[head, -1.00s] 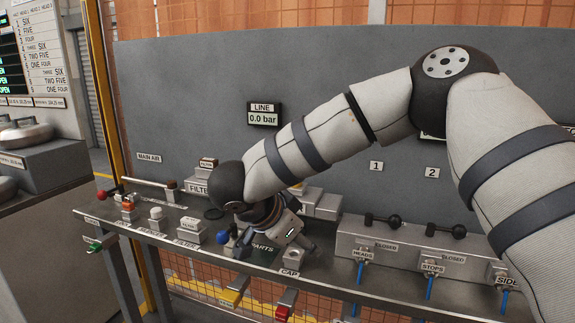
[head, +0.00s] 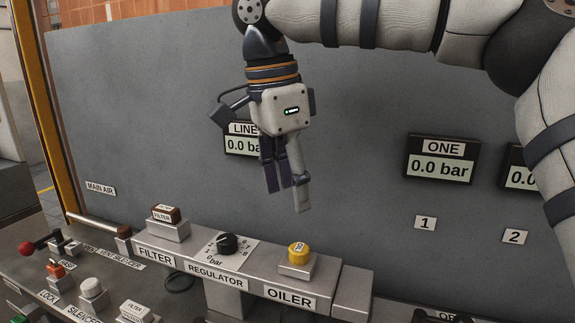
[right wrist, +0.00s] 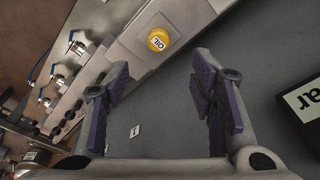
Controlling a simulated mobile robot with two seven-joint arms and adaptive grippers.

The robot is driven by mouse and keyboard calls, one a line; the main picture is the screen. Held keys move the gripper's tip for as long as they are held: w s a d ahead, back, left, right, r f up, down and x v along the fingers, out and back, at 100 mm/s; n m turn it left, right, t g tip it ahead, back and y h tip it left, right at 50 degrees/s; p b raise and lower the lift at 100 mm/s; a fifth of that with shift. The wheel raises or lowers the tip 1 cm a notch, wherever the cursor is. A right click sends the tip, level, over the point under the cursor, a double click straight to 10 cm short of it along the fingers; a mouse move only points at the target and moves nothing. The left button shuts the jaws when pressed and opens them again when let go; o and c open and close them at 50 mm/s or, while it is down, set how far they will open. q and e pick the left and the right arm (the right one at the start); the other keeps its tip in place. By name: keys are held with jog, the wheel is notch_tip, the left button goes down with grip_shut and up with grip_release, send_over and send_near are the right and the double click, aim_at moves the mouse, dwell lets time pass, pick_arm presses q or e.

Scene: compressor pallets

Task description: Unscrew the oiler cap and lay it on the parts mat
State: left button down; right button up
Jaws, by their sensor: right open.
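The oiler cap (head: 299,252) is a yellow round cap with a label, seated on the grey block marked OILER at the right of the manifold. In the right wrist view the cap (right wrist: 158,39) shows at the top, beyond the fingers. My right gripper (head: 286,196) hangs fingers down above and behind the manifold, in front of the grey panel. It is open and empty, apart from the cap; the right wrist view shows a wide gap between its fingers (right wrist: 162,90). My left gripper is not in view. The parts mat is not in view now.
A regulator knob (head: 228,243) and a filter cap (head: 166,213) stand left of the oiler cap. A red-knobbed lever (head: 27,249) and a silencer (head: 91,288) sit at the left. Gauge displays, including ONE (head: 440,159), stick out from the panel behind.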

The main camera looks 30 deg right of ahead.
aim_at(299, 248)
jog(key=f, duration=0.3)
jog(key=d+f, duration=0.1)
jog(key=f, duration=0.6)
jog(key=shift+s+d+f, duration=0.15)
jog(key=shift+d+f, duration=0.1)
jog(key=shift+c, duration=0.3)
grip_shut()
jog(key=n, duration=0.3)
jog(key=shift+n+t, duration=0.3)
jog(key=n, duration=0.3)
jog(key=shift+s+n, duration=0.1)
jog(key=shift+n, duration=0.3)
jog(key=shift+t, duration=0.3)
